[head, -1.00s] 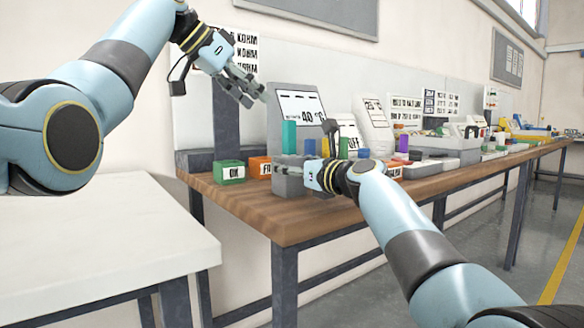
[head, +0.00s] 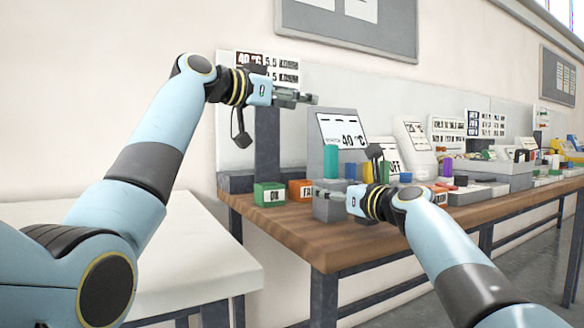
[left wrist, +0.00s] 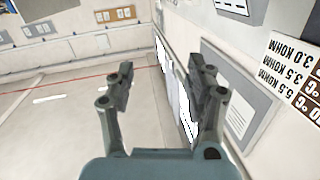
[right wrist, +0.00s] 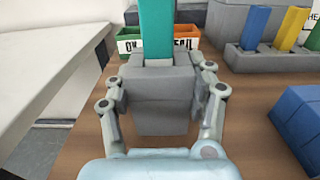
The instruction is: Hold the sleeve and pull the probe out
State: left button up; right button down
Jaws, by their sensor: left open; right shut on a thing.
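The teal probe (head: 331,162) stands upright in a grey block-like sleeve (head: 324,207) near the bench's left front corner. In the right wrist view the probe (right wrist: 157,28) rises from the sleeve (right wrist: 160,88). My right gripper (head: 328,194) is shut on the sleeve, with a finger on each side in the right wrist view (right wrist: 160,90). My left gripper (head: 312,98) is open and empty, level, above and slightly left of the probe. The left wrist view shows its fingers (left wrist: 160,88) apart, with wall and floor beyond. The probe's lower end is hidden.
A green box (head: 269,195) and an orange box (head: 300,191) sit just behind the sleeve. A grey monitor (head: 340,132) stands behind the probe. Blue and yellow pieces stand in a grey holder (right wrist: 252,60). A blue block (right wrist: 298,118) lies right. The white table (head: 180,250) is clear.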

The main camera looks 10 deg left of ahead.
pick_arm(q)
jog(key=n, duration=0.2)
send_near(326, 163)
jog(key=x, duration=1.1)
jog(key=shift+d+f, duration=0.1)
jog(key=shift+d, duration=0.1)
jog(key=shift+c, duration=0.2)
grip_shut()
jog(key=shift+a, duration=0.1)
jog(key=shift+r, duration=3.8)
